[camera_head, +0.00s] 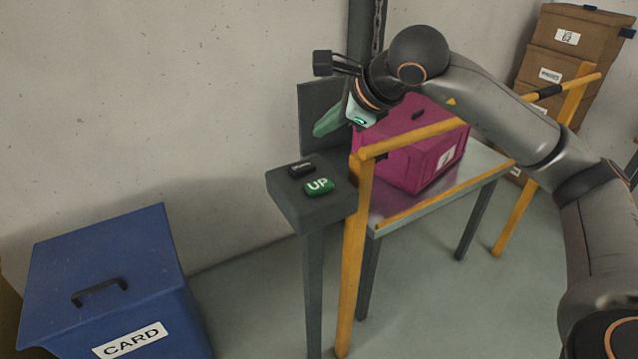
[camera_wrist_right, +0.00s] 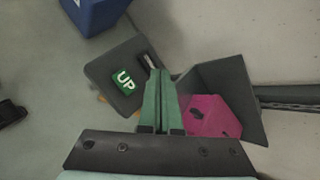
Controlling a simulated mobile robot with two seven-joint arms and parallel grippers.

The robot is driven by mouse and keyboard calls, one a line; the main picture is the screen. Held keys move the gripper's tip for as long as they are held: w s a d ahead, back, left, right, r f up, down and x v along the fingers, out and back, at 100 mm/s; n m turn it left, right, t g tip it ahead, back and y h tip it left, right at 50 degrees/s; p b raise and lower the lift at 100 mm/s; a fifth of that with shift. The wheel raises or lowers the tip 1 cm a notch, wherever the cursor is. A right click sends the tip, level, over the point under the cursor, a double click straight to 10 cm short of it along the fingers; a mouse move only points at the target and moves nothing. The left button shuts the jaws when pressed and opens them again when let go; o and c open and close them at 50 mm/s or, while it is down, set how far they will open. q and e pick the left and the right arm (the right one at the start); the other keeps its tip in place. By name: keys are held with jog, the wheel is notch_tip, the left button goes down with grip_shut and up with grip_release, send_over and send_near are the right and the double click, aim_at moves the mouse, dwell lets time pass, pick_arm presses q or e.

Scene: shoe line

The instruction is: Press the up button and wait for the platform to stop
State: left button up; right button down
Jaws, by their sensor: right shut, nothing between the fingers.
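The green UP button (camera_head: 319,186) sits on the dark control box, with a black button (camera_head: 301,168) beside it. The UP button also shows in the right wrist view (camera_wrist_right: 125,82). My right gripper (camera_head: 324,127) is shut and empty, above and behind the control box, apart from both buttons. In the right wrist view its green fingers (camera_wrist_right: 158,95) are together, to the right of the UP button. The grey platform (camera_head: 480,160) carries a magenta crate (camera_head: 437,150) behind the yellow rail. My left gripper is not in view.
The control box (camera_head: 290,205) stands on a post next to the yellow rail (camera_head: 415,134). A dark upright panel (camera_head: 315,105) rises behind it. A blue CARD bin (camera_head: 105,260) stands at the left. Cardboard boxes (camera_head: 560,50) are stacked at the back right.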

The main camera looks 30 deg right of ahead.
jog(key=f, duration=0.1)
jog(key=b, duration=0.6)
send_over(324, 186)
notch_tip(324, 186, down, 7)
jog(key=shift+s+r, duration=0.1)
jog(key=shift+r, duration=0.05)
jog(key=shift+f, duration=0.4)
jog(key=shift+f+b, duration=0.25)
jog(key=shift+b, duration=0.15)
jog(key=shift+r, duration=0.1)
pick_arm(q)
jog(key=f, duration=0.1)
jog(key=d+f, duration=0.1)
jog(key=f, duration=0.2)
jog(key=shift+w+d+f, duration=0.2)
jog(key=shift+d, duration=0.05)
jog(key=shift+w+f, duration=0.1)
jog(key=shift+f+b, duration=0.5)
pick_arm(e)
jog(key=shift+f, duration=0.5)
